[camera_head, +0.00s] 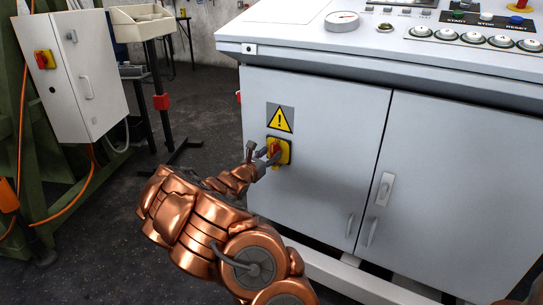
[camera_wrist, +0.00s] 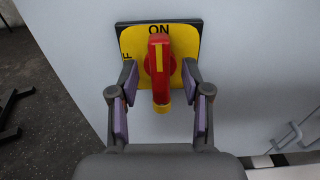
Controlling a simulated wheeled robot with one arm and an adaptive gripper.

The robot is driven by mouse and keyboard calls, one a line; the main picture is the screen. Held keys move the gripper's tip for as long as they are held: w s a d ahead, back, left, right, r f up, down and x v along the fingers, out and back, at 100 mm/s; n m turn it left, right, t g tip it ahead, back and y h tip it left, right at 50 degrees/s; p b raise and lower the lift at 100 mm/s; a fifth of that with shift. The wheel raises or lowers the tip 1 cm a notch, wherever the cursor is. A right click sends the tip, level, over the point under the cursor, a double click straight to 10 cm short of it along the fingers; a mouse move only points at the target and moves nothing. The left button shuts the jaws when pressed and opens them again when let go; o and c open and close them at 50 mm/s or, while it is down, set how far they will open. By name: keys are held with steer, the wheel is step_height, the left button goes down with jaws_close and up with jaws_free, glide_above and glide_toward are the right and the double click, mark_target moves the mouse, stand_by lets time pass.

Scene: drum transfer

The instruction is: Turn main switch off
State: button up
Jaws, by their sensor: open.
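The main switch (camera_head: 275,150) is a red knob on a yellow plate, on the left door of the grey cabinet, below a warning triangle. In the wrist view the red knob (camera_wrist: 159,68) stands upright, with its top at the "ON" mark on the yellow plate (camera_wrist: 130,42). Part of an "F" shows at the plate's left edge. My gripper (camera_head: 262,158) is at the switch. In the wrist view its two fingers (camera_wrist: 160,108) are open, one on each side of the knob's lower part, with a gap showing on both sides.
The grey cabinet (camera_head: 320,110) carries a sloped panel with a gauge (camera_head: 342,21) and several buttons. A white box (camera_head: 75,75) with another red-yellow switch (camera_head: 44,59) hangs at left. Door handles (camera_head: 383,189) stick out at right.

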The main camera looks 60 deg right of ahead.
steer(key=shift+d, duration=0.85)
steer(key=shift+c, duration=0.2)
jaws_close()
steer(key=shift+a, duration=0.2)
steer(key=shift+d+r, duration=0.1)
steer(key=shift+d, duration=0.05)
